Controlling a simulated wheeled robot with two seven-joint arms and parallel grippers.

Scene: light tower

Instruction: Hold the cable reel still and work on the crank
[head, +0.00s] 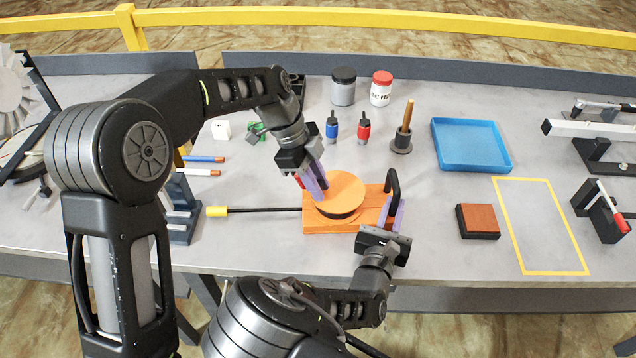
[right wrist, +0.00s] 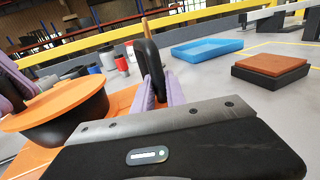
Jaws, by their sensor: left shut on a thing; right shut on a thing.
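The cable reel (head: 345,190) has an orange top disc and dark sides and sits on an orange base plate (head: 320,224). A black cable (head: 262,210) with a yellow end runs out to its left. My left gripper (head: 316,188) is shut on the reel's left edge, its purple fingers pointing down. The black crank (head: 393,182) stands upright at the right end of the plate. My right gripper (head: 396,214) is shut on the crank's lower part. In the right wrist view, the crank (right wrist: 149,62) rises between the purple fingers, with the reel (right wrist: 58,108) to the left.
Behind the reel stand a blue bottle (head: 332,128), a red bottle (head: 363,128) and a wooden-handled tool in a holder (head: 402,142). A blue tray (head: 471,146) and a brown-topped block (head: 478,221) lie to the right. The yellow-outlined area (head: 541,225) is empty.

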